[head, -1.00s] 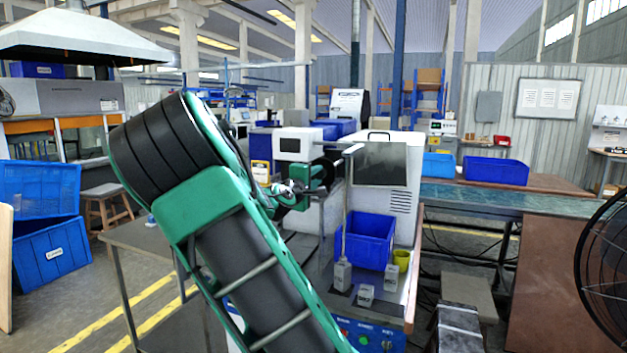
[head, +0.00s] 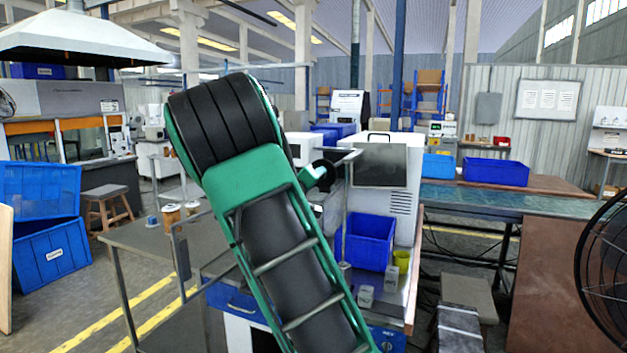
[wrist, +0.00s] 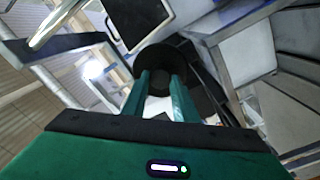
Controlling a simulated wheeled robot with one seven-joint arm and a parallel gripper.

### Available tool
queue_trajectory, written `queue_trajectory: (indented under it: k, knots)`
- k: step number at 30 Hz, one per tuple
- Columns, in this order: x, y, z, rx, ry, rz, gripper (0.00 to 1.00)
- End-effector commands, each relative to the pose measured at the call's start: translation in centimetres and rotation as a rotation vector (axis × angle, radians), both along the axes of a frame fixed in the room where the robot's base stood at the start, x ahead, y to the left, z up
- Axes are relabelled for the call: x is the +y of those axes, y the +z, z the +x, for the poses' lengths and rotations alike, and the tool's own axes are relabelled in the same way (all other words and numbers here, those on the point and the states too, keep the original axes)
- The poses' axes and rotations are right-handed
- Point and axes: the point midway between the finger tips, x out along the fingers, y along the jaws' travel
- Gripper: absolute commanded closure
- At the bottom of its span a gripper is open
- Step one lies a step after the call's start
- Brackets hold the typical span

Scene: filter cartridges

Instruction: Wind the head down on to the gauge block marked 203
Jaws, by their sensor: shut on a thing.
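My gripper (wrist: 160,88) is shut on a round black knob (wrist: 150,62); its two green fingers reach onto the knob in the wrist view. In the head view, the knob (head: 323,168) shows beside the upright metal post (head: 346,215), and my arm hides most of my gripper. Small grey gauge blocks stand on the bench: one in front (head: 365,298), one to the right (head: 391,276), and one at the foot of the post (head: 346,272), partly behind my arm. Their markings are too small to read. I cannot tell whether the head touches a block.
A blue bin (head: 368,243) and a yellow cup (head: 402,261) stand behind the blocks. A white cabinet (head: 400,185) rises at the back. My arm covers the bench's left part. A black fan (head: 605,245) stands at far right.

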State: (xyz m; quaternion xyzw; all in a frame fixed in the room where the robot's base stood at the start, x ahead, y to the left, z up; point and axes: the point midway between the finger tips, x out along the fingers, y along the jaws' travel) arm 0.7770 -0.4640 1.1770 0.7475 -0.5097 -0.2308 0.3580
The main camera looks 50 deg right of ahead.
Motion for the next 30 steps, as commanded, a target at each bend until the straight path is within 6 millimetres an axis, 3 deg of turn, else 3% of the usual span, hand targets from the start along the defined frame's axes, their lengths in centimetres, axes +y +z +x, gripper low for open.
queue_trajectory:
  k: [1, 15, 16, 18, 30]
  knots:
    - [0.36, -0.80, 0.27, 0.002, 0.008, 0.018, 0.96]
    - [0.37, -0.88, 0.23, -0.006, 0.006, 0.022, 0.96]
    - [0.37, -0.88, 0.24, -0.006, 0.006, 0.022, 0.67]
    - [0.34, -0.83, 0.23, -0.007, 0.006, 0.021, 0.55]
    - [0.95, -0.44, -0.15, -0.010, 0.004, 0.014, 0.55]
